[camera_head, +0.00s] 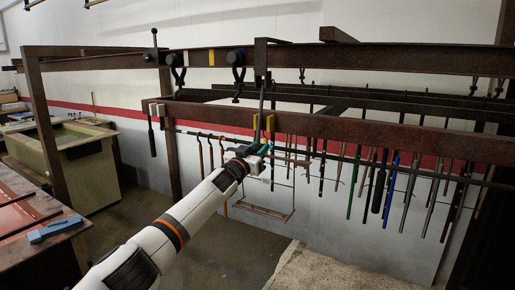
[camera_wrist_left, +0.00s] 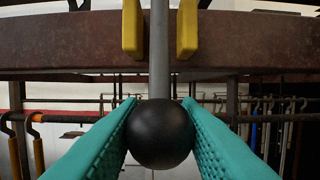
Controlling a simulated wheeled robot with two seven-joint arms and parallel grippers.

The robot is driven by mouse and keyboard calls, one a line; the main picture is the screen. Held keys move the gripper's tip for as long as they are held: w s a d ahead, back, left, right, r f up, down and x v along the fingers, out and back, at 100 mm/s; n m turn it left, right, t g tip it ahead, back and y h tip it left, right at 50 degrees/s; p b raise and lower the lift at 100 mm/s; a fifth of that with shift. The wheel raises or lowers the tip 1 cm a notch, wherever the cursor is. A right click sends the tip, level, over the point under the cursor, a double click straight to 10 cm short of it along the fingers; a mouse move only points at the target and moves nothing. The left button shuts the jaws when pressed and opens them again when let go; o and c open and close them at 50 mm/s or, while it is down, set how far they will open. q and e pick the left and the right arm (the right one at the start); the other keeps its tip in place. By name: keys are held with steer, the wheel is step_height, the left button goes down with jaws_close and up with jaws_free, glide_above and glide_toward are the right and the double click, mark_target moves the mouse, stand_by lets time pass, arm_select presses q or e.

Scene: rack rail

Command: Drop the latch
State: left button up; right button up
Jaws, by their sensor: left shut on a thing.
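My left gripper (camera_head: 262,148) reaches up from the bottom of the head view to the front of the rusty rail. In the left wrist view its teal fingers (camera_wrist_left: 160,112) are shut on a round black knob (camera_wrist_left: 161,136), one finger on each side. A thin grey rod (camera_wrist_left: 159,50), seemingly the latch handle, runs up from the knob between two yellow blocks (camera_wrist_left: 132,28) on the rail. In the head view the rod (camera_head: 262,96) stands near upright below the upper rail; the knob is hidden by the gripper. My right gripper is not in view.
The lower rusty beam (camera_head: 340,127) and upper rail (camera_head: 370,58) cross above the gripper. Several rods and hooks (camera_head: 390,190) hang close on the right. A tank (camera_head: 75,160) and bench lie at left.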

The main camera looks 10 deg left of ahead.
arm_select(q)
steer(key=o, duration=0.9)
steer(key=shift+s, duration=0.1)
steer(key=shift+s+a+f, duration=0.1)
steer(key=shift+s, duration=0.15)
steer(key=shift+r+p+v, duration=0.2)
steer(key=shift+p+v, duration=0.05)
steer(key=shift+v, duration=0.8)
steer(key=shift+r+p+v, duration=0.2)
steer(key=shift+p+v, duration=0.1)
steer(key=shift+v, duration=0.75)
steer(key=shift+r+p+v, duration=0.2)
steer(key=shift+p+v, duration=0.05)
steer(key=shift+v, duration=0.8)
steer(key=shift+a+r, duration=0.1)
